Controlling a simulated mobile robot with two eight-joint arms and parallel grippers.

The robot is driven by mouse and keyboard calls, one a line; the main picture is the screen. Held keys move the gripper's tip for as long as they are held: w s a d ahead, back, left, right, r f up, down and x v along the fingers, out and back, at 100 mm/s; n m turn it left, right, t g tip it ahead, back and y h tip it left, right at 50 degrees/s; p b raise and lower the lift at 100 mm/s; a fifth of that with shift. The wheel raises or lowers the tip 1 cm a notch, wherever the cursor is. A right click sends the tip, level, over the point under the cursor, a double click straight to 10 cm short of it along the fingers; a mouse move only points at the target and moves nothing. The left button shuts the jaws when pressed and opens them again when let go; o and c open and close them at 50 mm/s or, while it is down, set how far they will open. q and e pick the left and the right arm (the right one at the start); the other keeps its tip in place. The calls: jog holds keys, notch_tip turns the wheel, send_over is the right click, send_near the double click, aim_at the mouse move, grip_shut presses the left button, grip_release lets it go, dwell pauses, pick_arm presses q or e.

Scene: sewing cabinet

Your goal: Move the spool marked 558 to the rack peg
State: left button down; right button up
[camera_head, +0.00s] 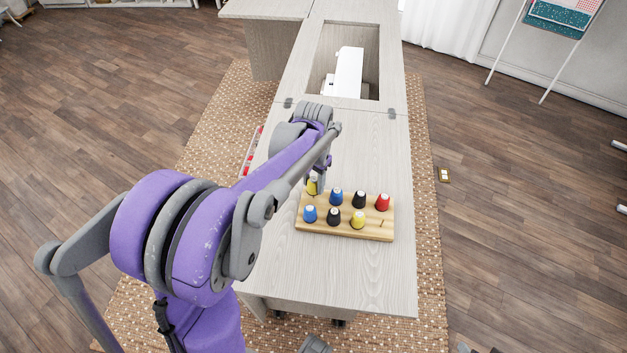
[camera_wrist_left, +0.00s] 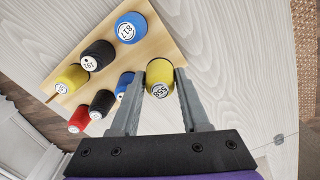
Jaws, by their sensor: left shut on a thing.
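The yellow spool marked 558 (camera_wrist_left: 160,72) is between the two fingers of my left gripper (camera_wrist_left: 157,92), which is shut on it. In the head view the spool (camera_head: 313,187) shows at the back left corner of the wooden rack (camera_head: 345,234), just below my left gripper (camera_head: 317,179). I cannot tell whether it is still seated there or lifted. A bare peg (camera_head: 382,223) stands at the front right of the rack, right of a yellow spool (camera_head: 358,219). It also shows at the far end in the wrist view (camera_wrist_left: 58,91). My right gripper is not in view.
The rack also holds blue spools, one marked 817 (camera_wrist_left: 131,27), black spools, one marked 191 (camera_wrist_left: 98,56), and a red spool (camera_head: 382,202). It stands on a pale cabinet top (camera_head: 340,277). A white sewing machine (camera_head: 349,70) sits in the opening behind. The top is clear in front.

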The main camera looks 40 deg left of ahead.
pick_arm(q)
jog(key=shift+f+b, duration=0.6)
jog(key=shift+f, duration=0.3)
jog(key=shift+c, duration=1.5)
grip_release()
notch_tip(320, 180, up, 11)
jog(key=p, duration=0.1)
jog(key=shift+d, duration=0.1)
